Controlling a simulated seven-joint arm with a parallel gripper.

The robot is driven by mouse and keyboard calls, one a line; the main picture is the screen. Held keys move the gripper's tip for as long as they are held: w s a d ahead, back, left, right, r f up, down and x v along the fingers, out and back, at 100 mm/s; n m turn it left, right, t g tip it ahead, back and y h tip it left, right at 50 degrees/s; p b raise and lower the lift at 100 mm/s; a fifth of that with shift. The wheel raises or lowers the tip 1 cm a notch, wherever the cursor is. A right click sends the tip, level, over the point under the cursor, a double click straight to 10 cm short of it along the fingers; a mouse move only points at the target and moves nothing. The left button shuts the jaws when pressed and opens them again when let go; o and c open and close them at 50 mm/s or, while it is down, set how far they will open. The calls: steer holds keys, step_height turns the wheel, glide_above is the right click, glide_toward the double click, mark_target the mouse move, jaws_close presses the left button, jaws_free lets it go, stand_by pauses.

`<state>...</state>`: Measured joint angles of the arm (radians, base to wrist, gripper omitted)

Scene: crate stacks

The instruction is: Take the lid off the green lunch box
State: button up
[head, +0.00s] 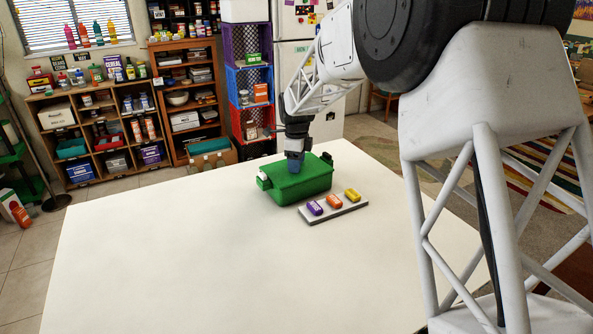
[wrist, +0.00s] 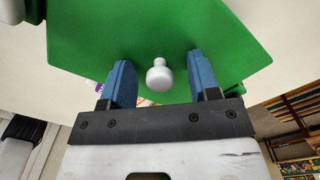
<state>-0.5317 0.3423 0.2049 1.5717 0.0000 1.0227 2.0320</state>
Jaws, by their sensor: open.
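The green lunch box (head: 302,187) stands on the white table toward its far edge, with its green lid on top. The lid (wrist: 130,30) fills much of the wrist view and has a light grey round knob (wrist: 159,75) on it. My gripper (head: 295,163) is over the lid in the head view, where it hides the knob. In the wrist view my gripper (wrist: 160,78) is open, with one blue finger on each side of the knob and a gap to it on both sides. A white latch (head: 263,181) shows at the box's left end.
A grey tray (head: 332,208) with a purple, an orange and a yellow block stands just in front of the box. The white table (head: 170,260) is clear at the left and front. Shelves and stacked crates stand beyond the table.

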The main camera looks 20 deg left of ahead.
steer(key=c, duration=1)
steer(key=shift+c, duration=0.2)
steer(key=shift+r, duration=0.15)
steer(key=shift+r, duration=1.4)
steer(key=shift+s+d+r, duration=0.1)
steer(key=shift+s+r, duration=0.1)
steer(key=shift+r, duration=0.05)
steer(key=s+d+r, duration=0.1)
steer(key=s+d, duration=0.6)
steer(key=s, duration=0.6)
steer(key=shift+s+d+r, duration=0.2)
steer(key=shift+d, duration=0.2)
